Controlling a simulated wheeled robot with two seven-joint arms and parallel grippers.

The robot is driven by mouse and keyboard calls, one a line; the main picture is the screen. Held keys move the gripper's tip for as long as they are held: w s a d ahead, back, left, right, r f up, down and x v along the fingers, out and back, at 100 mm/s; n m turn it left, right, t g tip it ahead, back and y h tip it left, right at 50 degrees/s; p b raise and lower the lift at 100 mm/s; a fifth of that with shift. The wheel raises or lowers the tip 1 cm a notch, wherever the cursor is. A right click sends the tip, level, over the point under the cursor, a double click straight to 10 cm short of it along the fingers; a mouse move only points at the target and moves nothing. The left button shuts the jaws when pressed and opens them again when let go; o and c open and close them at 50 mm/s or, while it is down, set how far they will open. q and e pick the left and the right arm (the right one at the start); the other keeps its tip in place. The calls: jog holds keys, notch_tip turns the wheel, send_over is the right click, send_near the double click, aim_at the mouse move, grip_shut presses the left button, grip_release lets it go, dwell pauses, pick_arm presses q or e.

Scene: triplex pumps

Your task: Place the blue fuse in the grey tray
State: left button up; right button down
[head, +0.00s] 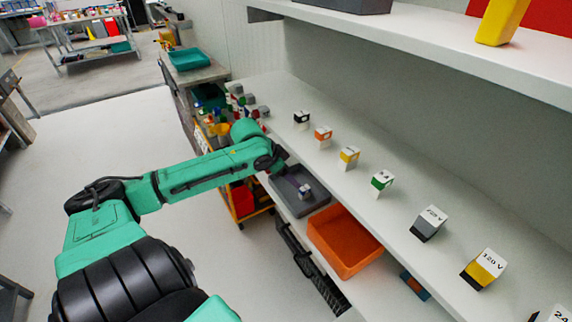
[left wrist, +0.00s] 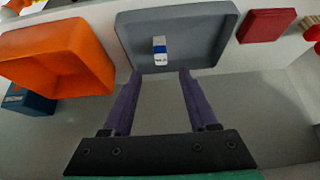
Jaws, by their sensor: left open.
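The blue fuse (head: 305,192) is a small white block with a blue band. It is inside the grey tray (head: 314,207), which stands beside the orange bin. In the left wrist view the fuse (left wrist: 160,48) lies on the floor of the grey tray (left wrist: 206,20), apart from the tray's walls. My left gripper (head: 294,180) is over the tray, close to the fuse. In the left wrist view its two purple fingers (left wrist: 160,75) are spread, with nothing between them, and the fuse shows just beyond the tips. My right gripper is not in view.
An orange bin (head: 345,242) stands next to the grey tray. A row of several labelled blocks, including a green one (head: 382,182) and a yellow one (head: 483,268), stands on the white shelf behind. A dark red block (left wrist: 266,25) lies beside the tray.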

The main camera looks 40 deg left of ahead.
pick_arm(q)
jog(key=shift+v, duration=1.25)
